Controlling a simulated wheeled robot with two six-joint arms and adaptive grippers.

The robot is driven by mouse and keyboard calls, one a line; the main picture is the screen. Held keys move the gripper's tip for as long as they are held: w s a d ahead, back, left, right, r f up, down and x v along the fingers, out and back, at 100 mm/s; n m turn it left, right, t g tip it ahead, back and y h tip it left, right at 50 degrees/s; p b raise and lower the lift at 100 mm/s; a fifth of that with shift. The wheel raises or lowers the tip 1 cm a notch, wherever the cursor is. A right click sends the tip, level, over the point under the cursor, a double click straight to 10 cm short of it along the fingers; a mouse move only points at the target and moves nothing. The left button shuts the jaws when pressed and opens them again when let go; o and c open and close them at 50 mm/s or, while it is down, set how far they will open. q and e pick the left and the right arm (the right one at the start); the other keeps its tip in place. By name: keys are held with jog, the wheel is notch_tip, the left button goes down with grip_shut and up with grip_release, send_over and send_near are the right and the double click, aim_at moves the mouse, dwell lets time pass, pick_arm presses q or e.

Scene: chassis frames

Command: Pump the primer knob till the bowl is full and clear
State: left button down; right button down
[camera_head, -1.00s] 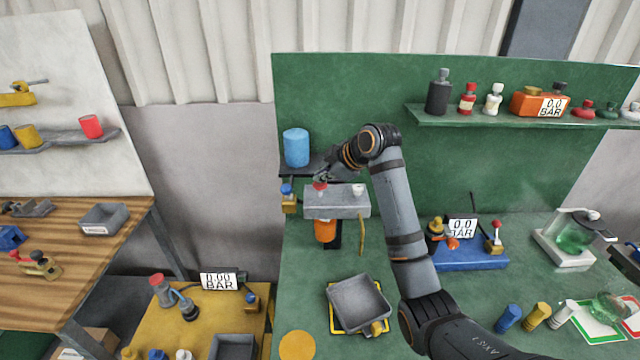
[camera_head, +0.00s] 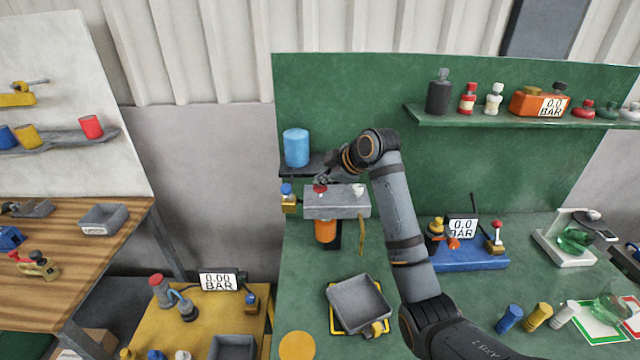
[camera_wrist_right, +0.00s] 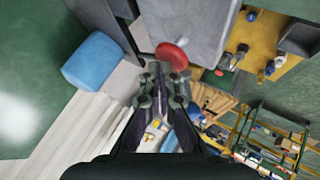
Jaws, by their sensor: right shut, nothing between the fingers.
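The grey filter head (camera_head: 337,202) is mounted at the back left of the green bench. A red knob (camera_head: 320,189) stands on its left end and a small white cap (camera_head: 358,190) on its right end. An orange bowl (camera_head: 325,231) hangs below; its fill level and clarity cannot be made out. My right gripper (camera_head: 321,181) is shut and empty, its fingertips right at the top of the red knob. In the right wrist view the red knob (camera_wrist_right: 172,56) lies just beyond the closed fingertips (camera_wrist_right: 161,72); contact is hard to tell. My left gripper is not in view.
A blue cylinder (camera_head: 296,147) stands on a dark ledge just behind the filter head. A grey tray (camera_head: 358,302) lies in front. A blue test stand (camera_head: 468,257) is right of my arm. A yellow table (camera_head: 190,325) is at lower left.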

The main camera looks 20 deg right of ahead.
aim_at(322, 187)
jog(key=shift+f, duration=0.35)
dwell(0.3)
jog(key=shift+w+r+p, duration=0.1)
jog(key=shift+r+p, duration=1.2)
jog(key=shift+r, duration=0.15)
notch_tip(322, 187, up, 5)
jog(key=p, duration=0.4)
jog(key=shift+p, duration=0.4)
